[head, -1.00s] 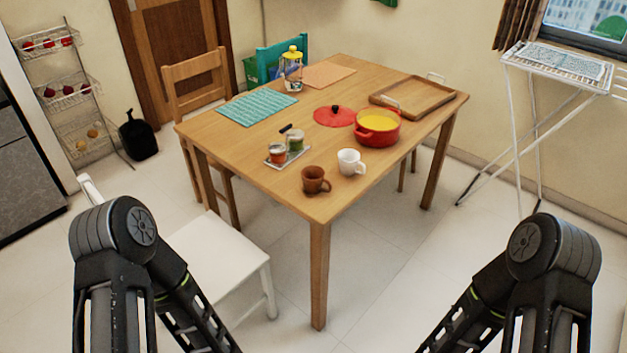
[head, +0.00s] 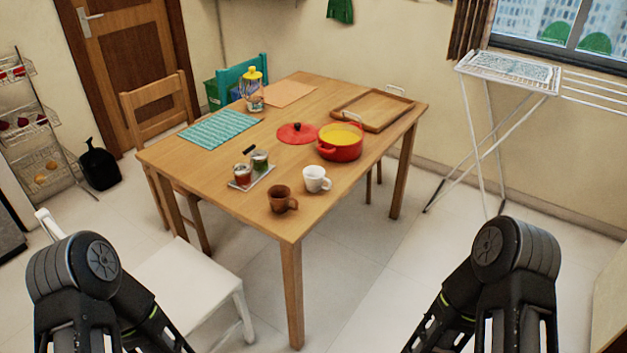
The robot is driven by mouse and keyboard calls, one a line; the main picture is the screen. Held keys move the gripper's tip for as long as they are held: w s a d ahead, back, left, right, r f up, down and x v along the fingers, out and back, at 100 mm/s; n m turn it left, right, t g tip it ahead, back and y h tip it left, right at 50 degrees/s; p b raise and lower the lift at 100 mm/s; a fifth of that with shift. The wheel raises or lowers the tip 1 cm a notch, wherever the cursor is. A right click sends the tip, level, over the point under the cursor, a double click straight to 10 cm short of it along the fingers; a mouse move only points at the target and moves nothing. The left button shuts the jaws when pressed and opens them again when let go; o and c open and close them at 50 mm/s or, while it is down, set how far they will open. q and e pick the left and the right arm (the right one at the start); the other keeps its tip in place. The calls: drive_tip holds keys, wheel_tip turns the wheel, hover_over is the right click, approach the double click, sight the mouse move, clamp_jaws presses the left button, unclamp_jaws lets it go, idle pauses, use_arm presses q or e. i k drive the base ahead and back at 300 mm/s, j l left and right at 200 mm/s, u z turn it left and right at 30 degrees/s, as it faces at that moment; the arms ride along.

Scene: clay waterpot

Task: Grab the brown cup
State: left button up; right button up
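The brown cup (head: 280,199) stands upright near the front corner of the wooden table (head: 228,180). Its handle points to the right. A white cup (head: 315,179) stands just behind it to the right. Both of my arms show only in their upper parts at the bottom left and bottom right of the head view. My grippers are outside the frame. Nothing touches the brown cup.
A tray with jars (head: 250,182) lies left of the brown cup. A red pot (head: 340,148) and its lid (head: 296,133) are behind. A white chair (head: 185,283) stands at the table's left front. A drying rack (head: 508,72) is at right. Floor right of the table is clear.

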sight(280, 197)
drive_tip(key=i+l+u, duration=0.2)
drive_tip(key=l, duration=0.35)
drive_tip(key=i+l+u, duration=0.15)
drive_tip(key=i+l, duration=0.15)
drive_tip(key=l, duration=0.25)
drive_tip(key=i+l+u, duration=0.2)
drive_tip(key=l, duration=0.4)
drive_tip(key=i+l+u, duration=0.2)
drive_tip(key=l, duration=0.4)
drive_tip(key=l+u, duration=0.15)
drive_tip(key=l, duration=0.5)
drive_tip(key=i+l+u, duration=0.2)
drive_tip(key=l, duration=0.45)
drive_tip(key=k, duration=0.1)
